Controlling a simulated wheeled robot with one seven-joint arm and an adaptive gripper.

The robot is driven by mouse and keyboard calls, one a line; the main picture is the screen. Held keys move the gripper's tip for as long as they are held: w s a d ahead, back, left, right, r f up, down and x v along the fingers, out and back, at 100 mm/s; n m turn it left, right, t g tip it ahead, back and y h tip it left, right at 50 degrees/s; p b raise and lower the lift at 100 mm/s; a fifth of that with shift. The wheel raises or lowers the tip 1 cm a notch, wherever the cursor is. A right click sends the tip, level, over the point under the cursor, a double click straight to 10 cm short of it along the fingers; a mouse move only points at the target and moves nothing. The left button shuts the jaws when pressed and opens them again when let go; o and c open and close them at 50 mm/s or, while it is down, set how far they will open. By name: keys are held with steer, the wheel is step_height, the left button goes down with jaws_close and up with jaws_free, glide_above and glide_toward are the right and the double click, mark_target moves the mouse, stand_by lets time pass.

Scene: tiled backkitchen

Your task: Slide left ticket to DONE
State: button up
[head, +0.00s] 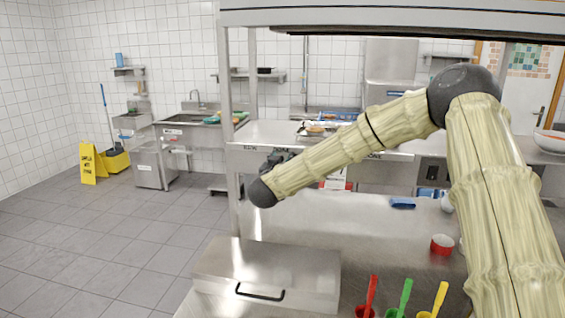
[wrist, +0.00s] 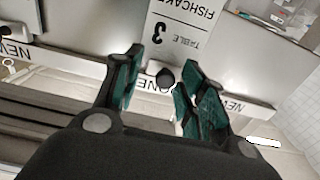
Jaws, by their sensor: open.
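In the wrist view a white ticket (wrist: 180,35) reads FISHCAKE, TABLE 3, upside down. A black knob (wrist: 165,77) sits at its end against the ticket rail (wrist: 70,62). A partly covered label ending in ONE (wrist: 150,85) is on the rail at the knob, with NEW labels to either side. My gripper (wrist: 163,62) is open, with its green-padded fingers either side of the knob; I cannot tell if either touches it. In the head view my gripper (head: 275,163) is mostly hidden by my arm at the shelf edge. I cannot tell whether this is the left ticket.
A steel shelf (head: 285,133) with a tray runs across the head view, above a steel counter (head: 330,225). On the counter are a lidded steel box (head: 265,268), a red cup (head: 442,244) and red, green and yellow handled utensils (head: 405,295).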

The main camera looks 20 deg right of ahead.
steer(key=v, duration=1.2)
steer(key=shift+d, duration=0.2)
